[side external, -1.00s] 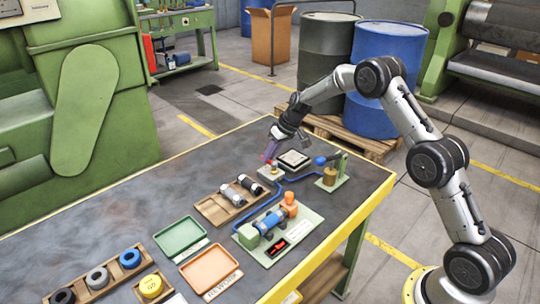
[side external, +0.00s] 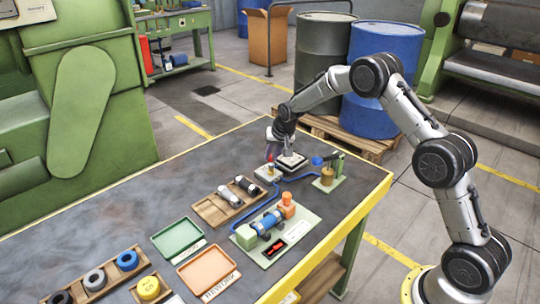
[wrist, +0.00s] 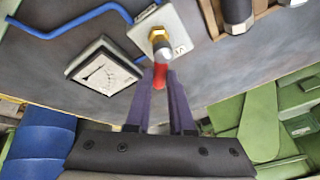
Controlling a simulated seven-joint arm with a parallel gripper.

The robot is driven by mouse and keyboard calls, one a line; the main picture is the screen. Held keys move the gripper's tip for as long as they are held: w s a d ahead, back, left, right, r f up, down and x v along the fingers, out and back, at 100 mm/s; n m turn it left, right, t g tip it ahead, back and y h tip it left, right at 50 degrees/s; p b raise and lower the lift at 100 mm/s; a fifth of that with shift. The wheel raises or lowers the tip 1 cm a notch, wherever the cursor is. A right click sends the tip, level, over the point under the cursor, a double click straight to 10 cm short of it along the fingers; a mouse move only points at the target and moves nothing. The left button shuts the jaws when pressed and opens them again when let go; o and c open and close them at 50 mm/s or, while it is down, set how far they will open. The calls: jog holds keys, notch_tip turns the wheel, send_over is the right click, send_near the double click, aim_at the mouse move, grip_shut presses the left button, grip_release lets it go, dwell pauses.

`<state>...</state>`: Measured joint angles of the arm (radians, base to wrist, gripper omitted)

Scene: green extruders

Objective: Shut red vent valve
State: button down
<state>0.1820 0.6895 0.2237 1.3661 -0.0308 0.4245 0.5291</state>
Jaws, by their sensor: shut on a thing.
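The red vent valve has a red lever (wrist: 160,76) on a brass body (wrist: 158,40), mounted on a pale square plate (wrist: 175,27). In the side view the valve plate (side external: 266,176) sits on the bench, in front of the square gauge. My gripper (wrist: 161,80) has its two purple fingers close together on the red lever, which shows between their tips. In the side view my gripper (side external: 270,158) is low over the valve and partly hides the lever. The lever points away from the brass body towards my gripper in the wrist view.
A square gauge (wrist: 103,70) stands close beside the valve. Blue tubing (wrist: 60,30) runs along the bench. A wooden tray (side external: 212,213) with dark and pale cylinders and a green pump plate (side external: 300,236) stand nearer. Green (side external: 174,248) and orange (side external: 202,284) trays lie front left.

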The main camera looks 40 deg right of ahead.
jog(key=m+h, duration=0.1)
jog(key=m, duration=0.3)
jog(key=shift+s+d+g+h, duration=0.2)
jog(key=shift+s+g+h, duration=0.1)
jog(key=shift+s+h, duration=0.1)
jog(key=m+g+h, duration=0.1)
jog(key=m, duration=0.2)
jog(key=s+m+g, duration=0.1)
jog(key=m, duration=0.2)
jog(key=shift+s+m+h, duration=0.2)
jog(key=shift+m+h, duration=0.1)
jog(key=shift+h, duration=0.1)
jog(key=c, duration=0.8)
grip_release()
jog(key=v, duration=1.3)
jog(key=shift+a+r, duration=0.1)
jog(key=shift+r, duration=0.3)
